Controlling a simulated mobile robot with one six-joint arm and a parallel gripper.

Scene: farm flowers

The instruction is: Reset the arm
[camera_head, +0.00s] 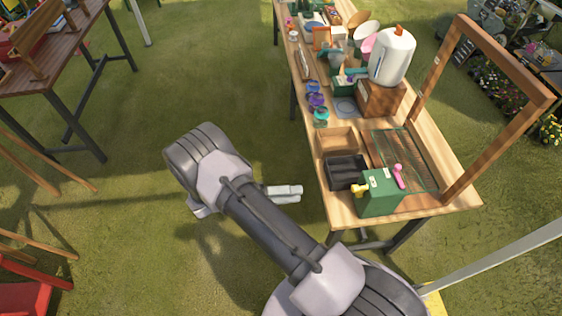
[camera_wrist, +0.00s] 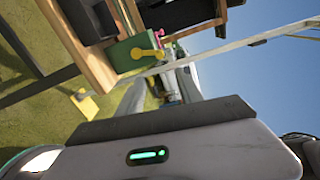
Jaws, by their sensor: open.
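My arm reaches from the bottom right of the head view toward the left, over the grass. My gripper (camera_head: 291,192) sticks out to the right from behind the arm's end, just left of the workbench (camera_head: 452,199). It is open, with nothing visible between its fingers, and it stands apart from the bench. Part of it is hidden behind my own arm link. In the wrist view a pale housing with a green light fills the bottom, and the bench edge (camera_wrist: 83,45) shows tilted above it.
On the bench stand a green box (camera_head: 381,196) with yellow and pink knobs, a black tray (camera_head: 346,185), a wooden frame (camera_head: 500,150), a white container (camera_head: 392,57) and several jars. Another table (camera_head: 70,48) is at the upper left. Grass between the tables is open.

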